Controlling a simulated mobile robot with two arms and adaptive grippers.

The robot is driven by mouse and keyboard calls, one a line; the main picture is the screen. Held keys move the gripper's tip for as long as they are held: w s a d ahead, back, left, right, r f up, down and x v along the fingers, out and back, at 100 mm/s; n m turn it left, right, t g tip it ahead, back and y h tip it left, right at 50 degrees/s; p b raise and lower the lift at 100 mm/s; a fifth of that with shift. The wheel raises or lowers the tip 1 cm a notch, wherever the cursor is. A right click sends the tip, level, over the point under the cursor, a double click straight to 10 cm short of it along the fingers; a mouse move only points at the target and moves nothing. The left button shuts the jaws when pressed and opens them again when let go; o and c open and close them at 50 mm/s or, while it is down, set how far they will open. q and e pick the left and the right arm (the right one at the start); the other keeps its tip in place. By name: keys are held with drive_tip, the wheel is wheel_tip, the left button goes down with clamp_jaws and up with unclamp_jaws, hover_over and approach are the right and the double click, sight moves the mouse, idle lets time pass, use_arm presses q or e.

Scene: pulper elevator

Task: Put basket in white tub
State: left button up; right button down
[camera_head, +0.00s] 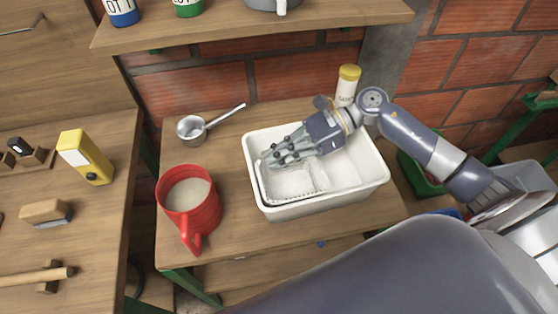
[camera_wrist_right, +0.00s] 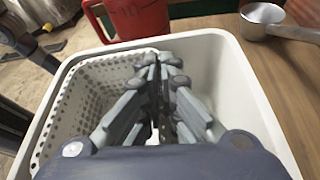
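The white tub (camera_head: 368,182) stands on the wooden table and also shows in the wrist view (camera_wrist_right: 262,110). The white perforated basket (camera_head: 292,196) is inside the tub, toward its left part; its holed wall shows in the wrist view (camera_wrist_right: 75,95). My right gripper (camera_head: 268,157) reaches into the tub over the basket's far side. In the wrist view its fingers (camera_wrist_right: 158,70) are together along one basket wall and appear shut on it. The fingers hide that wall, and I cannot tell whether the basket rests fully on the tub floor. My left gripper is not in view.
A red mug (camera_head: 188,210) stands left of the tub, with a small metal saucepan (camera_head: 192,129) behind it. A yellow-lidded jar (camera_head: 347,85) stands behind the tub. A shelf (camera_head: 240,30) overhangs the back. A yellow device (camera_head: 85,157) sits on the left bench.

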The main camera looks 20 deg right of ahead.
wheel_tip(320, 180, down, 3)
drive_tip(key=shift+f, duration=0.25)
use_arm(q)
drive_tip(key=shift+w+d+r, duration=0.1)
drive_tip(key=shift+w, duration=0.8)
use_arm(e)
drive_tip(key=c, duration=1.8)
unclamp_jaws()
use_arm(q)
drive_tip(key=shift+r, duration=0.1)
use_arm(e)
drive_tip(key=shift+r+p, duration=0.3)
drive_tip(key=shift+r, duration=0.05)
drive_tip(key=b+v, duration=0.1)
drive_tip(key=v, duration=0.2)
drive_tip(key=b+v, duration=0.1)
drive_tip(key=v, duration=0.2)
drive_tip(key=shift+d+f+b, duration=0.1)
drive_tip(key=shift+d+b, duration=0.2)
drive_tip(key=shift+d, duration=0.1)
drive_tip(key=shift+d+r, duration=0.25)
drive_tip(key=shift+d, duration=0.05)
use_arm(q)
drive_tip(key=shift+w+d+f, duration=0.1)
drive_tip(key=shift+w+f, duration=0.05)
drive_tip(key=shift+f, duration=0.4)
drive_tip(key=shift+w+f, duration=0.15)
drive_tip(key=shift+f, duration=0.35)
